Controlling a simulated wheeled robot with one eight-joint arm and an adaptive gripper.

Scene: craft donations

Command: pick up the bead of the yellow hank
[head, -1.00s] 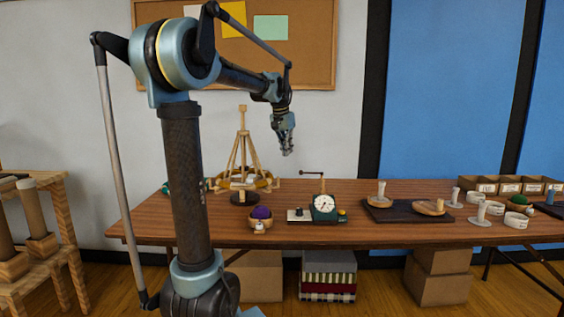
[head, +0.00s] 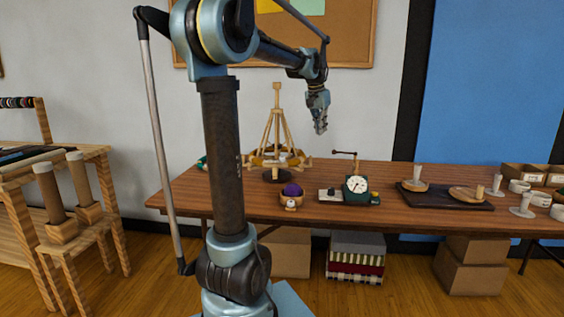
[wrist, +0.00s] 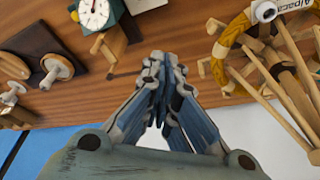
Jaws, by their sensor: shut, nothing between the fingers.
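A wooden yarn swift (head: 277,125) stands at the back left of the table, with a yellow hank (head: 252,162) around its lower part. In the wrist view the yellow hank (wrist: 230,40) curves around the swift's slats at the upper right. In the head view the bead is too small to make out surely. My gripper (head: 320,130) hangs above the table, right of the swift, shut and empty. In the wrist view its fingertips (wrist: 164,62) meet, left of the hank and apart from it.
A green device with a white dial (head: 357,186) stands right of the swift. A bowl with a purple ball (head: 291,196) is near the front edge. A dark board (head: 455,200) with wooden pieces lies farther right. A wooden stand (head: 60,195) is at the left.

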